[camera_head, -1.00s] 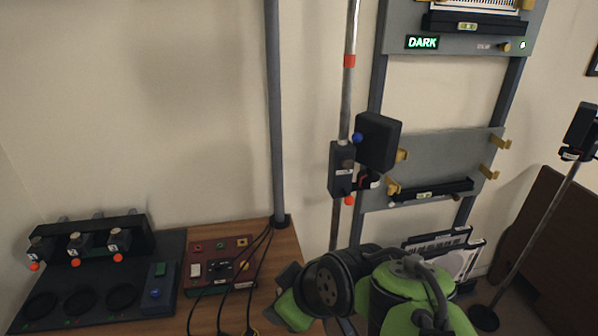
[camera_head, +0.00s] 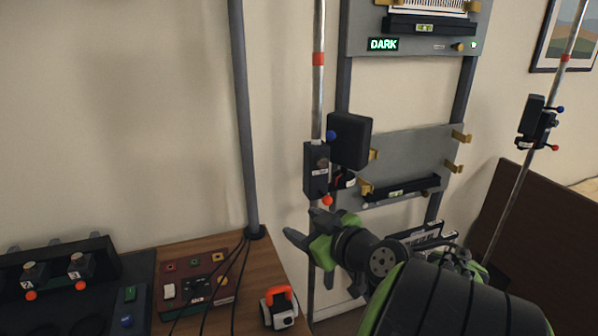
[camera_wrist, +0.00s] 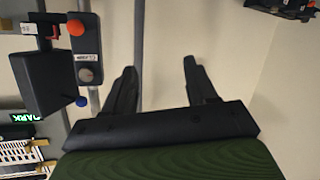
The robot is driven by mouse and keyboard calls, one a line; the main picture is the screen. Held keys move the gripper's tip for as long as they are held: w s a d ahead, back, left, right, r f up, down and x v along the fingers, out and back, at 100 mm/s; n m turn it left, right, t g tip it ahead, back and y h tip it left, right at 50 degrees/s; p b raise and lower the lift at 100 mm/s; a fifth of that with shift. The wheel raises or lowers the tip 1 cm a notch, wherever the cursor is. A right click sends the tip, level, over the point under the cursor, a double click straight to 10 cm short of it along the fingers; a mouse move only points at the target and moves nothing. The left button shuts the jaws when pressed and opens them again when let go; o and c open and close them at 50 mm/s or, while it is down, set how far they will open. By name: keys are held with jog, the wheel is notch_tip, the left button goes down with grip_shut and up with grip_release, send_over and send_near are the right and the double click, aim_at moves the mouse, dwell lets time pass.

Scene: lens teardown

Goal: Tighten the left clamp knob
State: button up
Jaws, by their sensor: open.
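The left clamp (camera_head: 317,170) is a dark block on the left metal pole, with an orange knob (camera_head: 327,201) at its bottom, a blue knob (camera_head: 331,136) at its top and a grey round knob on its face. A black box (camera_head: 349,141) sits beside it. In the wrist view the clamp (camera_wrist: 88,55) appears upside down, left of the fingers, with its orange knob (camera_wrist: 76,27) and blue knob (camera_wrist: 82,101) visible. My gripper (camera_head: 305,228) is below the clamp. In the wrist view my gripper (camera_wrist: 159,66) is open, with nothing between its fingers.
A second clamp (camera_head: 537,125) with blue and orange knobs is on the right pole. A grey panel rack (camera_head: 405,150) with a lit DARK sign (camera_head: 383,44) stands behind. A wooden bench (camera_head: 262,265) holds a red control panel (camera_head: 190,278), cables and an orange-handled device (camera_head: 279,306).

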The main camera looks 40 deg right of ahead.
jog(key=s+d+r+m+t+h+b, duration=0.1)
jog(key=s+d+r+m+h, duration=0.1)
jog(key=d, duration=0.3)
jog(key=s+d+r+m+t+h, duration=0.1)
jog(key=s+d+t+h, duration=0.15)
jog(key=d, duration=0.25)
jog(key=p, duration=0.3)
send_near(325, 166)
jog(key=shift+g+h, duration=0.25)
jog(key=shift+g, duration=0.2)
jog(key=x, duration=0.8)
jog(key=shift+w+a+r, duration=0.1)
jog(key=shift+w+r, duration=0.25)
jog(key=shift+w, duration=0.1)
jog(key=c, duration=1.1)
jog(key=shift+o, duration=0.2)
